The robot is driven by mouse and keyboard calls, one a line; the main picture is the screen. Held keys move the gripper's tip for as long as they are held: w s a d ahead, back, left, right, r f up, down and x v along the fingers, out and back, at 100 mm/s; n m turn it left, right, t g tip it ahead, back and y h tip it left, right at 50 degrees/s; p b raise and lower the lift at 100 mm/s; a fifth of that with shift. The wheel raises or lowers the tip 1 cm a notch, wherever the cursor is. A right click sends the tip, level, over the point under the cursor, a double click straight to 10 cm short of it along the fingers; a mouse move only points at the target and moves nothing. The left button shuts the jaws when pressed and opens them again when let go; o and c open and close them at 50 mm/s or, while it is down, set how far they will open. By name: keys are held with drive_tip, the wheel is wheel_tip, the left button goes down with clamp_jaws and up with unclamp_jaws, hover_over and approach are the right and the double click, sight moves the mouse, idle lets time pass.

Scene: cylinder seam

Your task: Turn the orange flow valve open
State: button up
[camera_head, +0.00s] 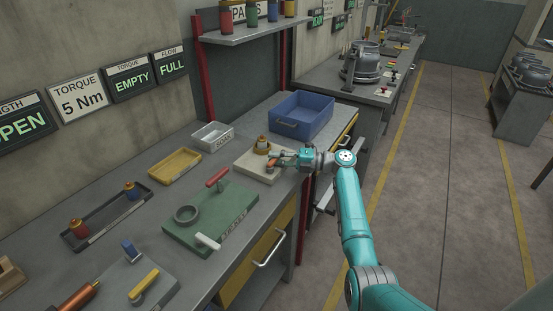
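A pale square block (250,168) on the workbench bears a brass-coloured round fitting (262,145) and a small orange part (287,158), which looks like the orange flow valve. My gripper (278,161) reaches in from the right, low over the right side of this block, at the orange part. The fingers are small here and overlap the orange part, so I cannot tell whether they touch it or how far they are apart. A wall sign (171,66) reads FLOW FULL.
A blue bin (302,116) stands behind the block, with a white tray (213,136) and a yellow tray (175,166) to the left. A green plate (207,229) with red and white handles lies in front-left. Bare bench lies between them.

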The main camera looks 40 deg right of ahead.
sight(278, 160)
drive_tip(key=shift+f, duration=0.1)
idle(0.3)
drive_tip(key=m+t+h, duration=0.1)
drive_tip(key=s+m+t+h, duration=0.1)
drive_tip(key=h, duration=0.1)
drive_tip(key=m+t+h, duration=0.1)
drive_tip(key=shift+s+m+h, duration=0.25)
drive_tip(key=shift+m+h, duration=0.15)
drive_tip(key=m+h, duration=0.2)
drive_tip(key=h, duration=0.1)
drive_tip(key=s+m+t+h, duration=0.1)
drive_tip(key=m+h, duration=0.1)
drive_tip(key=h, duration=0.1)
drive_tip(key=m+h, duration=0.1)
drive_tip(key=h, duration=0.2)
drive_tip(key=shift+s+a+m+t, duration=0.15)
drive_tip(key=shift+s+m+t, duration=0.25)
drive_tip(key=shift+s+a+m+h, duration=0.1)
drive_tip(key=shift+s+m+h, duration=0.1)
drive_tip(key=shift+m+h, duration=0.7)
drive_tip(key=shift+s+a+m+g+h, duration=0.2)
drive_tip(key=shift+m+g+h, duration=0.45)
drive_tip(key=shift+h, duration=0.6)
drive_tip(key=shift+s+a+m+g+h, duration=0.2)
drive_tip(key=shift+m+g+h, duration=0.4)
drive_tip(key=shift+h, duration=0.65)
drive_tip(key=shift+s+a+m+g+h, duration=0.2)
drive_tip(key=shift+m+g+h, duration=0.25)
drive_tip(key=shift+m+h, duration=0.6)
